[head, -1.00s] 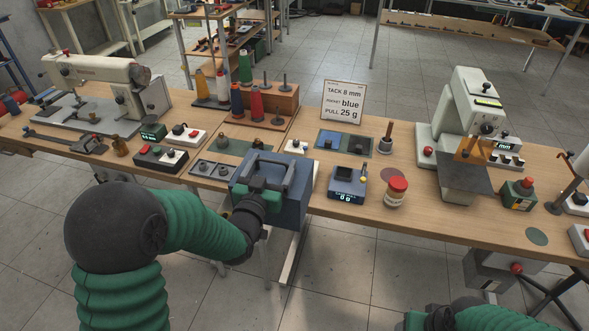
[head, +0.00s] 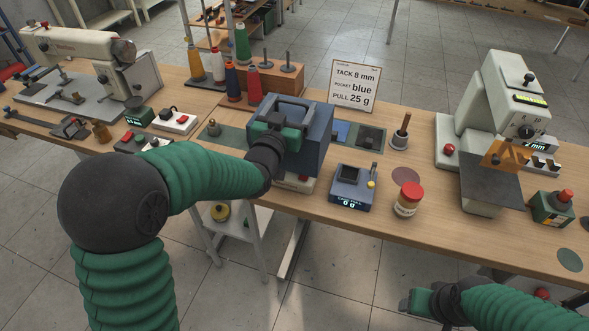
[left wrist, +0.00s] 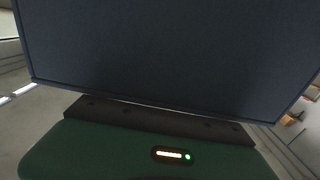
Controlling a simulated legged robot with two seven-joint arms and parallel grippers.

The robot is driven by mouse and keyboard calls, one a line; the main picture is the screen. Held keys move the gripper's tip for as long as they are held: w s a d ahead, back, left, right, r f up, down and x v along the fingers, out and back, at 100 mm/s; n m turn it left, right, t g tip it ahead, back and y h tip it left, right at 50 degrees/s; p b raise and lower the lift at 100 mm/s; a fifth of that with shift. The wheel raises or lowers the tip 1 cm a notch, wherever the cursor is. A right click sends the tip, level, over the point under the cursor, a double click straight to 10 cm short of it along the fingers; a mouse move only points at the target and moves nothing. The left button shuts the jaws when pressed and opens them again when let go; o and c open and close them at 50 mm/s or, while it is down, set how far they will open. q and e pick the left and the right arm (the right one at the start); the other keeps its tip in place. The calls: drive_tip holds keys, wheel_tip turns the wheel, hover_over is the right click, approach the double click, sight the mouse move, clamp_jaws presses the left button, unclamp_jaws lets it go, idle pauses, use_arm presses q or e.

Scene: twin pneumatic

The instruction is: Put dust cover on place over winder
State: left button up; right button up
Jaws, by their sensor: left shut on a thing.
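The dust cover, a blue-grey box with a handle frame on top (head: 309,138), is held up over the middle of the bench. My left gripper (head: 277,138) is shut on its handle. The left wrist view is filled by the cover's dark panel (left wrist: 170,50) above my green gripper body. A pale base with a red spot (head: 295,184) shows under the cover at the bench's front edge. It may be the winder, but the cover hides most of it. My right gripper (head: 418,304) is low at the front right, away from the cover; its jaws are unclear.
A blue scale (head: 352,188) and red-lidded jar (head: 408,199) stand right of the cover. A sign (head: 355,86) and thread cones (head: 242,45) are behind. A sewing machine (head: 75,50) stands left, a white machine (head: 500,110) right. Bare bench (head: 385,225) lies front right.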

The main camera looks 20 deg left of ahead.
sight(284, 157)
use_arm(q)
wheel_tip(284, 157, down, 10)
drive_tip(key=b, duration=0.2)
drive_tip(key=o, duration=2)
drive_tip(key=shift+d+r, duration=0.1)
drive_tip(key=shift+d, duration=0.05)
drive_tip(key=s, duration=1.2)
drive_tip(key=shift+a, duration=0.25)
drive_tip(key=s+f+g, duration=1)
drive_tip(key=f, duration=0.2)
drive_tip(key=s+g, duration=0.1)
drive_tip(key=s, duration=0.2)
drive_tip(key=s+f+g, duration=0.1)
drive_tip(key=s+g, duration=0.1)
drive_tip(key=s, duration=0.1)
drive_tip(key=s+f+g, duration=0.1)
drive_tip(key=s+g, duration=0.1)
drive_tip(key=s, duration=0.2)
drive_tip(key=shift+f+y, duration=0.15)
drive_tip(key=shift+y, duration=0.15)
wheel_tip(284, 157, up, 15)
drive_tip(key=p, duration=1.5)
drive_tip(key=shift+f, duration=0.15)
